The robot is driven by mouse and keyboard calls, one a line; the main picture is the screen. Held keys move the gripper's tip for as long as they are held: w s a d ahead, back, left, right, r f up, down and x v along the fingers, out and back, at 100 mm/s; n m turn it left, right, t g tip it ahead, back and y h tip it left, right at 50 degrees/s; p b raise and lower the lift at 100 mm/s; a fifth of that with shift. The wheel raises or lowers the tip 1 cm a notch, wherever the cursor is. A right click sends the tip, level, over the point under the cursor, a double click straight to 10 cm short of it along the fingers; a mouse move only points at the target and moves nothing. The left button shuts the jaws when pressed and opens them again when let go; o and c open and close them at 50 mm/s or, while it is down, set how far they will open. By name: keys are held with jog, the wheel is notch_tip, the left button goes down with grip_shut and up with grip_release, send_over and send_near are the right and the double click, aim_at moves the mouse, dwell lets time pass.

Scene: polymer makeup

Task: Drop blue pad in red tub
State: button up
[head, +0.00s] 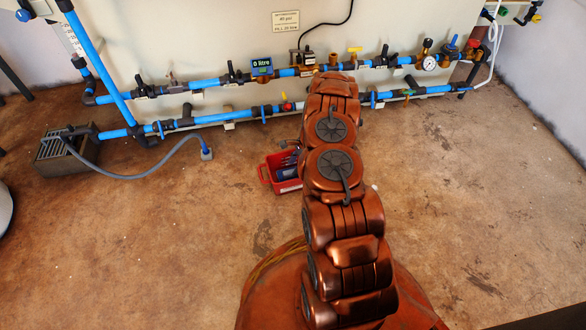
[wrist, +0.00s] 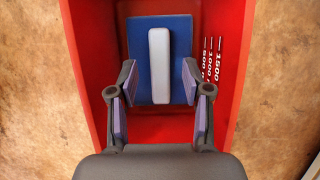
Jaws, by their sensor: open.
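The red tub (head: 289,187) stands on the floor, partly hidden behind my arm in the head view. In the wrist view its red wall (wrist: 88,50) surrounds the blue pad (wrist: 183,45), which has a pale grey bar along its middle. The pad appears to lie inside the tub; a bit of blue also shows there in the head view. My gripper (wrist: 159,80) is open, its two fingers apart on either side of the pad's near part, with visible gaps. Whether the fingers touch the pad is unclear.
Blue pipes (head: 205,118) with valves and gauges run along the panel behind the tub. A grey slatted box (head: 62,155) with a hose stands at the left. The brown floor (head: 470,190) is open to the right. White volume marks show on the tub's inner right side.

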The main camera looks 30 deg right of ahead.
jog(key=p+v, duration=0.3)
jog(key=v, duration=0.7)
jog(key=s+a+r+n+g, duration=0.15)
jog(key=a+r+n, duration=0.25)
jog(key=a+r, duration=0.45)
jog(key=s+a+r+n, duration=0.2)
jog(key=a+r+n, duration=0.1)
jog(key=a+r, duration=0.5)
jog(key=s+a+r+n+g, duration=0.1)
jog(key=a+r+n, duration=0.4)
jog(key=r, duration=0.5)
jog(key=s+a+r+n+g+h, duration=0.1)
jog(key=s+a+r+n, duration=0.1)
jog(key=s+a+r, duration=0.4)
jog(key=s+a+r+n, duration=0.2)
jog(key=s+r+n, duration=0.1)
jog(key=s, duration=0.6)
jog(key=s+r+n+h, duration=0.1)
jog(key=s+n, duration=0.1)
jog(key=s, duration=0.6)
jog(key=s+r+n+g+h, duration=0.1)
jog(key=s+r+n+h, duration=0.1)
jog(key=s, duration=0.7)
jog(key=shift+s+d+r+n, duration=0.2)
jog(key=shift+d+r+n, duration=0.1)
jog(key=shift+d, duration=0.1)
